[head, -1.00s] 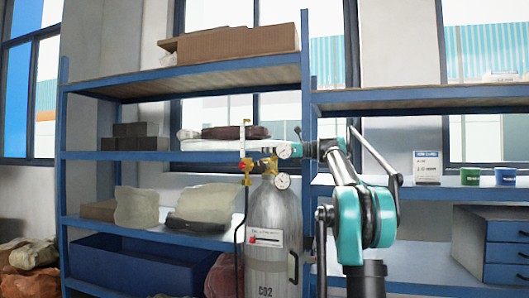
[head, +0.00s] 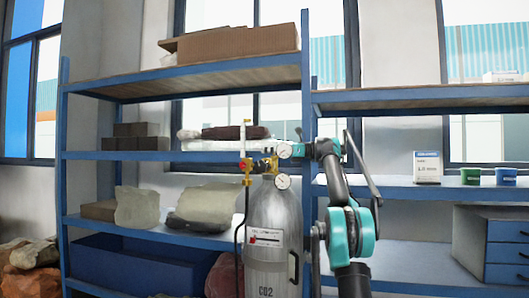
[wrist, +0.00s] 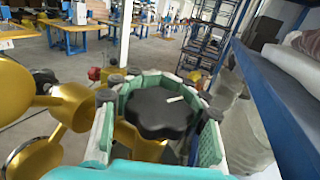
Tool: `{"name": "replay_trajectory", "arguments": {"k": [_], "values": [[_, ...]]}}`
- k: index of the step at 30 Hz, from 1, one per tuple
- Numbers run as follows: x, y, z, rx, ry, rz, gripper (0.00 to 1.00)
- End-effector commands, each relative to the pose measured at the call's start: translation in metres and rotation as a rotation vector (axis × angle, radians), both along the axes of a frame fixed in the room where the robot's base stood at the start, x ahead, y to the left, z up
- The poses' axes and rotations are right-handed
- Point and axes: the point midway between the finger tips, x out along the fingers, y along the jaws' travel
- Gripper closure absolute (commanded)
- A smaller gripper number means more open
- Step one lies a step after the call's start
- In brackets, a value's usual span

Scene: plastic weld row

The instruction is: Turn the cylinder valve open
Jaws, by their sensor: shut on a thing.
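The grey CO2 cylinder (head: 272,225) stands upright in front of the blue shelving in the head view. A brass valve and regulator (head: 262,163) with round gauges sit on its top. In the wrist view the valve's black lobed knob (wrist: 163,113) has a white mark on its face. My gripper (wrist: 160,104) is shut on this knob, with green-padded fingers on its left and right sides. In the head view my gripper (head: 301,150) reaches the valve from the right, and the knob is hidden there. Brass parts (wrist: 70,105) show at the left of the wrist view.
Blue shelving (head: 180,156) stands close behind the cylinder, with a post just right of the valve. A black hose (head: 237,245) hangs left of the cylinder.

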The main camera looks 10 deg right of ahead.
Motion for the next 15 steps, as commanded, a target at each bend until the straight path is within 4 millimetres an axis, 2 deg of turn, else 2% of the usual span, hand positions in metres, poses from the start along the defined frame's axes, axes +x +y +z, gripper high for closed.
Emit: {"name": "replay_trajectory", "arguments": {"k": [15], "values": [[-0.0026,-0.0006,-0.0009,-0.001,0.000,0.072,0.92]]}}
